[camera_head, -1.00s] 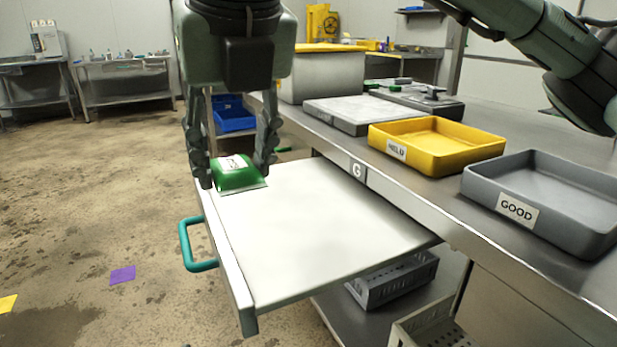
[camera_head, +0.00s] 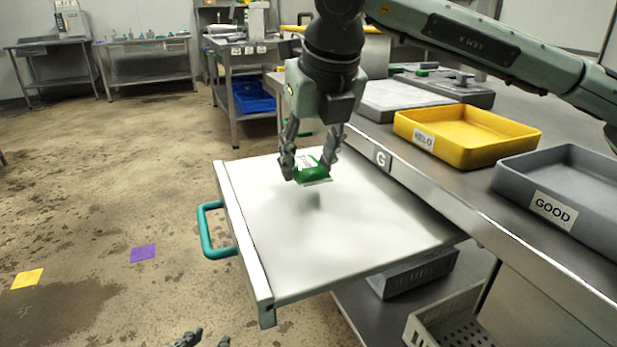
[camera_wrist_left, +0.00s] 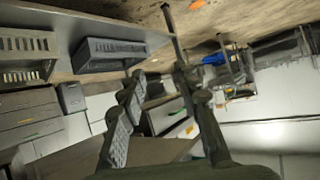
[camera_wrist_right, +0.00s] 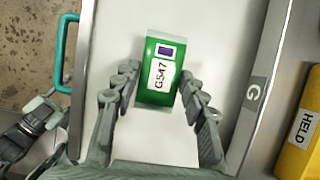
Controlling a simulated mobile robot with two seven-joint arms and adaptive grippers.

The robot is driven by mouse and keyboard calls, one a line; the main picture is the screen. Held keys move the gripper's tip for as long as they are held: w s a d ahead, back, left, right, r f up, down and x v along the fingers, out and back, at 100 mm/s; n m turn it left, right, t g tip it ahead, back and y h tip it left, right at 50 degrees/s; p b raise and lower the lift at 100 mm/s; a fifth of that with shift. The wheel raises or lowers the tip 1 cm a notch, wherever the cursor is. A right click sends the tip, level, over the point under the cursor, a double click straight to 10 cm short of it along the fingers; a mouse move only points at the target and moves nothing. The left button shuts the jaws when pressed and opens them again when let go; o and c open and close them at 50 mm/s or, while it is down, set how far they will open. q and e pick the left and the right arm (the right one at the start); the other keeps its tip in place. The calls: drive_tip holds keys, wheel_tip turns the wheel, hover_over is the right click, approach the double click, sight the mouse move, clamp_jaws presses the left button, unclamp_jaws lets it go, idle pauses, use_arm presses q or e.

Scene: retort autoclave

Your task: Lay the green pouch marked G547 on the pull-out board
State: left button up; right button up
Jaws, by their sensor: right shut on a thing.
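The green pouch (camera_head: 313,172) is between the fingers of my right gripper (camera_head: 311,165), which is shut on it. In the right wrist view its white label reads G547 (camera_wrist_right: 160,74). The pouch hangs a little above the white pull-out board (camera_head: 370,235), over its back part, with a shadow on the board below it. The board is pulled out from the bench and bare. My left gripper (camera_head: 203,340) shows only its fingertips at the bottom edge, off the board. In the left wrist view its fingers (camera_wrist_left: 155,105) are apart and empty.
A yellow HELD tray (camera_head: 465,135) and a grey GOOD tray (camera_head: 565,195) stand on the bench right of the board. A teal handle (camera_head: 207,235) is on the board's left edge. Grey baskets (camera_head: 415,275) sit on the shelf below.

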sight(311, 168)
wheel_tip(311, 168, down, 3)
drive_tip(key=shift+f, duration=0.2)
use_arm(q)
drive_tip(key=shift+w+d, duration=0.1)
use_arm(e)
drive_tip(key=o, duration=0.7)
use_arm(q)
drive_tip(key=shift+w+d+r+t, duration=0.2)
drive_tip(key=shift+d+r+t, duration=0.1)
drive_tip(key=shift+d+r, duration=0.2)
drive_tip(key=shift+a, duration=0.15)
